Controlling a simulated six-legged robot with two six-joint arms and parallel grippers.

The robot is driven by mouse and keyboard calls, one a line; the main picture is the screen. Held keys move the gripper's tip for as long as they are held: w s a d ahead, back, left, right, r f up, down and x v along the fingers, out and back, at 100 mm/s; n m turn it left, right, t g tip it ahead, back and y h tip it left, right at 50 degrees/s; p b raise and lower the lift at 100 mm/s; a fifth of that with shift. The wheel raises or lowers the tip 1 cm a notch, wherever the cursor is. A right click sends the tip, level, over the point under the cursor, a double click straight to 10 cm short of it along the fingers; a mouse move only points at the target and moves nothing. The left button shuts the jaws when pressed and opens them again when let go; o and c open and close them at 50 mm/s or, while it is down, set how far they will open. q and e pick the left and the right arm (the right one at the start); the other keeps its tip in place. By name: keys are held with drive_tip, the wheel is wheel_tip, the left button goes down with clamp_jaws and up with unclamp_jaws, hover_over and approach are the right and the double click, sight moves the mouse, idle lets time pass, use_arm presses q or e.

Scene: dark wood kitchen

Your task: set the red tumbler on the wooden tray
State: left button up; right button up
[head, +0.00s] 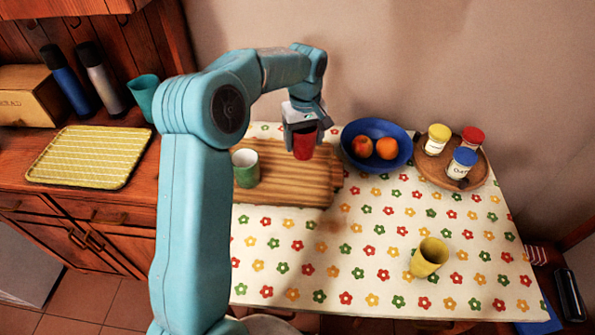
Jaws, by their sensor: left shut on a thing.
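The red tumbler (304,146) is held in my left gripper (304,129), which is shut on it. The tumbler hangs over the right part of the wooden tray (290,190), near its back; I cannot tell whether its base touches the tray. The tray lies on the flowered tablecloth, partly hidden behind my left arm. A green cup (246,168) with a white inside stands on the tray, left of the red tumbler. My right gripper does not show.
A blue bowl (377,130) of fruit stands right of the tray. Further right, a round board (478,178) bears jars with yellow, red and blue lids. The cloth's middle is clear. A yellow tray (88,156) lies on the left counter.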

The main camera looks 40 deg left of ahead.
use_arm(q)
wheel_tip(320, 180, down, 12)
drive_tip(key=shift+f, duration=0.15)
idle(0.3)
drive_tip(key=shift+a+f, duration=0.1)
drive_tip(key=shift+f, duration=0.15)
drive_tip(key=o, duration=1)
drive_tip(key=shift+o, duration=0.2)
wheel_tip(320, 180, up, 13)
drive_tip(key=shift+f, duration=0.2)
drive_tip(key=shift+f, duration=0.1)
